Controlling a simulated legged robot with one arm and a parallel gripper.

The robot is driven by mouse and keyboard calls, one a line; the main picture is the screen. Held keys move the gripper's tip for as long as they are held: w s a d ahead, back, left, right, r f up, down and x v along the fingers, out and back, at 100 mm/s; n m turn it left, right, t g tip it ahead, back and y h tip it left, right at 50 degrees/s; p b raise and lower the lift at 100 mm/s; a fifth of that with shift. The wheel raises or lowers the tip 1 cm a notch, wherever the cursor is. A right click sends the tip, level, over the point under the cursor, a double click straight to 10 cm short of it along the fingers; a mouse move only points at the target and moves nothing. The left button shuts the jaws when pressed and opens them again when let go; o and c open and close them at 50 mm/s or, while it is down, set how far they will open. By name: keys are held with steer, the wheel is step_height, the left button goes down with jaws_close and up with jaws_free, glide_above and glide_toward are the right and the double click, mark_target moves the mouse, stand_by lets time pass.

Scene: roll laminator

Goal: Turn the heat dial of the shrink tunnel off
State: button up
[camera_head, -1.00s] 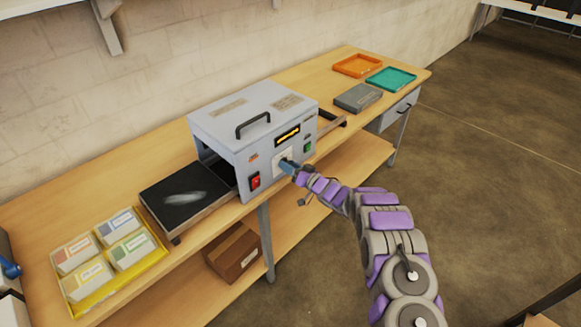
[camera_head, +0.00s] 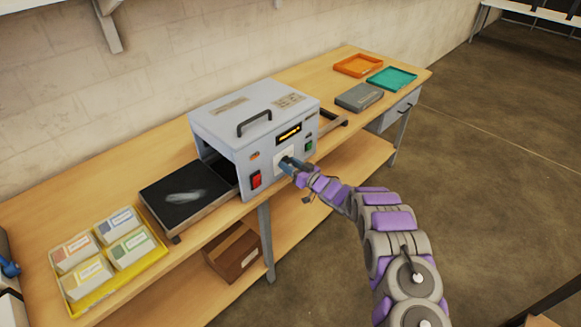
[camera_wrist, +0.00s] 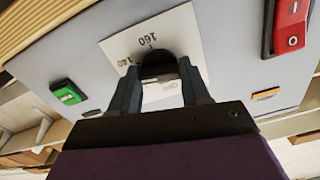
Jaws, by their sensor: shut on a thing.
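The shrink tunnel (camera_head: 226,115) is a pale grey box on the wooden bench, with its control panel facing my arm. Its heat dial (camera_wrist: 157,58) is a dark round knob on a white scale plate (camera_wrist: 184,36), partly hidden by my fingers. The numbers 160 and 140 appear upside down in the wrist view, beside the knob. My gripper (camera_wrist: 158,78) is shut on the dial, with one finger on each side. In the head view my gripper (camera_head: 287,163) hides the dial.
A red switch (camera_head: 255,180) and a green switch (camera_head: 308,146) flank the dial. A lit display (camera_head: 288,133) sits above it. A dark conveyor (camera_head: 185,200) extends left, near a yellow tray (camera_head: 158,262) of packs. Floor right of the bench is open.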

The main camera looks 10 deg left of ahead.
steer(key=shift+f+n+b, duration=0.2)
steer(key=shift+n+b, duration=2.85)
steer(key=shift+n, duration=1.95)
steer(key=shift+f+n+b, duration=0.15)
steer(key=shift+n+b, duration=2.9)
steer(key=shift+n, duration=1.95)
steer(key=o, duration=1)
steer(key=shift+o, duration=0.3)
steer(key=shift+r, duration=0.15)
